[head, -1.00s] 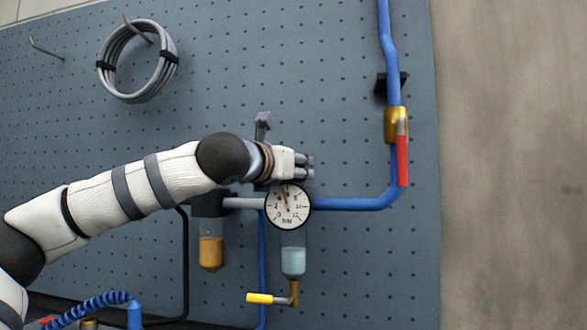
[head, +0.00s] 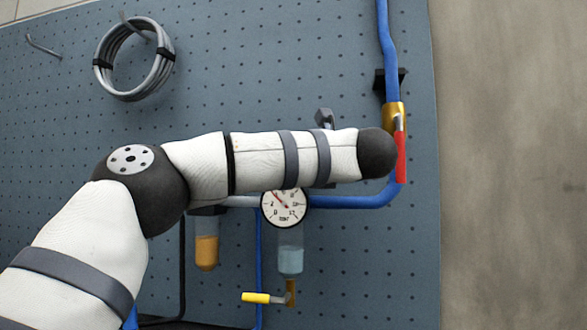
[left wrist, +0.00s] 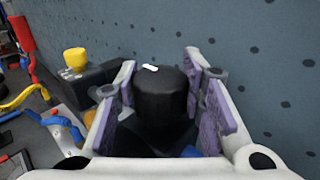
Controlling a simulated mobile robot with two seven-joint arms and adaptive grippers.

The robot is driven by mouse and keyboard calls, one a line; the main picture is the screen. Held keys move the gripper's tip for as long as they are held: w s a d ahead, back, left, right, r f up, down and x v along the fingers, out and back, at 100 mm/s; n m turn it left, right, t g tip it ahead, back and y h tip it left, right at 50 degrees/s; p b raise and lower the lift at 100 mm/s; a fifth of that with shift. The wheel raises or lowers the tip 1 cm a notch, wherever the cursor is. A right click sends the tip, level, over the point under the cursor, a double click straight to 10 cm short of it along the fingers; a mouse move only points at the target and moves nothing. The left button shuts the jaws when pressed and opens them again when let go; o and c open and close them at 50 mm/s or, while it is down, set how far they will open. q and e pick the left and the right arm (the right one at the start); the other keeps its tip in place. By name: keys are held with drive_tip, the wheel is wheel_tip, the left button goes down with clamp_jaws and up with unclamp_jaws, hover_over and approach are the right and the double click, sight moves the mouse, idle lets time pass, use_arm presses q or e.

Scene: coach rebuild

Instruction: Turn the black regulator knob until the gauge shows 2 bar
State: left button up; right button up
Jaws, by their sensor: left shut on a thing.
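The black regulator knob (left wrist: 161,103) stands between the purple-lined fingers of my left gripper (left wrist: 160,64) in the left wrist view, with a small white mark on its top. The gripper is shut on it. In the head view my left arm reaches across the board and hides both the knob and the gripper. The round white gauge (head: 285,208) shows just below the arm. Its needle points up and left; the figures are too small to read surely. My right gripper is in neither view.
Below the gauge hang a clear bowl (head: 290,260) and a yellow-handled valve (head: 256,298); an amber bowl (head: 206,252) is to their left. A red valve lever (head: 401,157) stands close to the arm's right end. A hose coil (head: 134,60) hangs upper left.

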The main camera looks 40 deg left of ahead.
use_arm(q)
drive_tip(key=n+g, duration=0.1)
drive_tip(key=n+g+b, duration=0.1)
drive_tip(key=g, duration=0.1)
drive_tip(key=shift+w+f+y, duration=0.15)
drive_tip(key=shift+f+y, duration=0.15)
drive_tip(key=shift+y, duration=0.1)
drive_tip(key=shift+r+n+g+b, duration=0.15)
drive_tip(key=shift+n+g+b, duration=0.2)
drive_tip(key=shift+n+g, duration=0.55)
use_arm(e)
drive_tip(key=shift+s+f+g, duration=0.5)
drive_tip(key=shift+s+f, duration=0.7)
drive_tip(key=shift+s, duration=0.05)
use_arm(q)
drive_tip(key=shift+g, duration=0.3)
drive_tip(key=o, duration=1.2)
drive_tip(key=shift+a, duration=0.1)
drive_tip(key=shift+r, duration=0.1)
drive_tip(key=s+d, duration=0.1)
drive_tip(key=d, duration=1.1)
